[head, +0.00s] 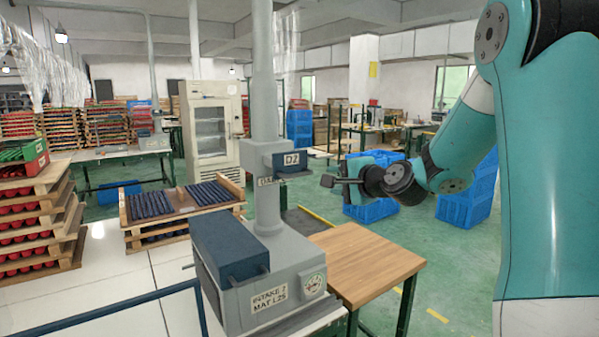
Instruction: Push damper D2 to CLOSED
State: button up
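Damper D2 is a dark blue slide plate (292,161) with a "D2" label. It sticks out to the right from a grey housing (257,158) on the vertical grey duct. A label on the housing, starting "DA", is partly covered by the plate. A thin dark bar shows at the plate's right end. My gripper (328,181) is to the right of the plate and slightly lower in the picture, pointing left. A gap shows between them in this view; depth is hard to judge. Its fingertips look small and dark, and whether they are apart cannot be made out.
Below the duct stands a grey intake box (284,277) with a label, a round gauge (313,283) and a dark blue lid (229,248). A wooden table (366,259) adjoins it on the right. Blue crates (371,211) stand behind. A blue rail (110,313) crosses the lower left.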

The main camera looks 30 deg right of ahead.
aim_at(301, 175)
jog(key=p+x, duration=0.2)
jog(key=x, duration=0.3)
jog(key=p+x, duration=0.2)
jog(key=x, duration=0.4)
jog(key=d+p+x, duration=0.1)
jog(key=p+x, duration=0.1)
jog(key=x, duration=0.4)
jog(key=shift+w+r, duration=0.1)
jog(key=shift+w, duration=0.05)
jog(key=shift+c, duration=0.4)
grip_shut()
